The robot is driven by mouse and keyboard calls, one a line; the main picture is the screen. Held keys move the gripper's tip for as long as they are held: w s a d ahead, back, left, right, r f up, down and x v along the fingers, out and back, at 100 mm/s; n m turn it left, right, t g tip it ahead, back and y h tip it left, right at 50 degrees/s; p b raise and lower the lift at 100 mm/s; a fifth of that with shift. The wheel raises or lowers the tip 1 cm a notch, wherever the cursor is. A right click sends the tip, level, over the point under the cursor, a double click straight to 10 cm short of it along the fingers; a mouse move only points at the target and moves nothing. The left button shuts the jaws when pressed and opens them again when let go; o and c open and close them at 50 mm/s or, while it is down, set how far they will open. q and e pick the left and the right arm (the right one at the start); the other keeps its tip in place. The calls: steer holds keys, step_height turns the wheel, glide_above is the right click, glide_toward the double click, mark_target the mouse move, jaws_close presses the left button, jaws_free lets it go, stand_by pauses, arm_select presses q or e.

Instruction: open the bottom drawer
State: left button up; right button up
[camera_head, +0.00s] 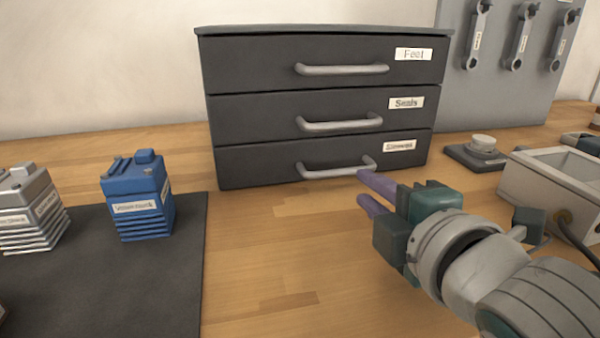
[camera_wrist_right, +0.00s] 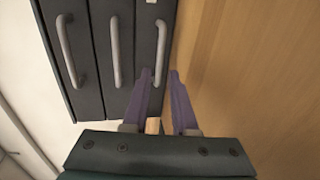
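The dark grey cabinet has three stacked drawers with light grey bar handles. The bottom drawer (camera_head: 260,167) is shut, flush with the others, and its handle (camera_head: 322,172) shows below a white label (camera_head: 399,146). My right gripper (camera_head: 364,188) has purple fingers and is open, with its tips close to the right end of that handle. In the right wrist view the bottom handle (camera_wrist_right: 161,45) lies ahead, lined up with the gap between the open fingers (camera_wrist_right: 160,76); I cannot tell whether they touch it. My left gripper is not in view.
A blue compressor block (camera_head: 138,195) and a grey one (camera_head: 30,208) stand on a dark mat (camera_head: 150,290) at the left. A light grey open box (camera_head: 545,185) and a dark pad with a knob (camera_head: 478,152) are at the right. The wooden table before the drawers is clear.

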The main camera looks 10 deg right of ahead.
mark_target(345, 173)
steer(key=b+x, duration=0.2)
steer(key=x, duration=0.5)
steer(key=shift+w+f, duration=0.1)
steer(key=shift+w, duration=0.3)
steer(key=shift+c, duration=0.2)
jaws_close()
stand_by(0.8)
